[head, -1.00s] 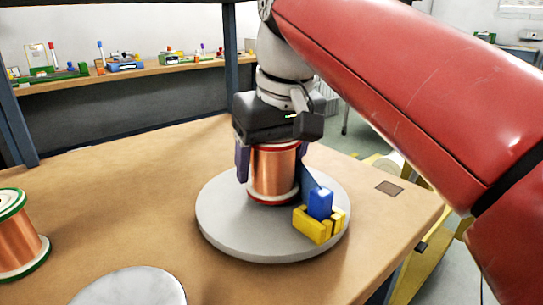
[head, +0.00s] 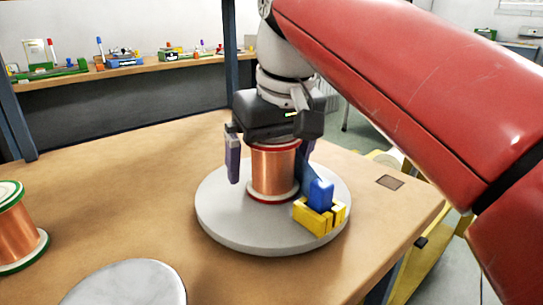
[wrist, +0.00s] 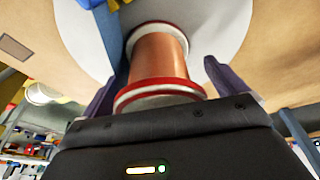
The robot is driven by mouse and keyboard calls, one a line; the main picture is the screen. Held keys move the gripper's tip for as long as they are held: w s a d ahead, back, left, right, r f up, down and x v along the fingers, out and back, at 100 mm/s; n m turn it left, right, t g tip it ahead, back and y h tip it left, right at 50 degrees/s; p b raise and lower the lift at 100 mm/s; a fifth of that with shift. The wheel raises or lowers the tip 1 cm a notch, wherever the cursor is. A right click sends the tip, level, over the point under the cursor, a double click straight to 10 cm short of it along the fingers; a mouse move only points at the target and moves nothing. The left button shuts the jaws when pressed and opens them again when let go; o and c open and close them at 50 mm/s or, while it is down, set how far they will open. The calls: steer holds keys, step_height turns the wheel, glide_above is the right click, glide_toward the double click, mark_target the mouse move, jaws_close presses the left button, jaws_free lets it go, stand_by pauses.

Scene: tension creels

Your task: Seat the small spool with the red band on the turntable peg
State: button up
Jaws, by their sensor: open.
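The small spool with the red band (head: 273,170) stands upright on the grey turntable (head: 225,220), wound with copper wire. Its lower flange appears to rest on the disc; the peg is hidden. My gripper (head: 270,175) is open around the spool, with a visible gap on the left between finger and spool. In the wrist view the spool (wrist: 158,65) lies between the two spread purple fingers.
A yellow block (head: 318,217) with a blue piece (head: 320,193) sits at the turntable's right front edge, close to the spool. A green-banded spool (head: 17,230) stands at far left. A pale round disc (head: 130,285) is at the front. Bare table lies left of the turntable.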

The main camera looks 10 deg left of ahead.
steer(key=p+v, duration=0.2)
steer(key=v, duration=0.5)
steer(key=shift+s+r, duration=0.15)
steer(key=shift+r, duration=0.15)
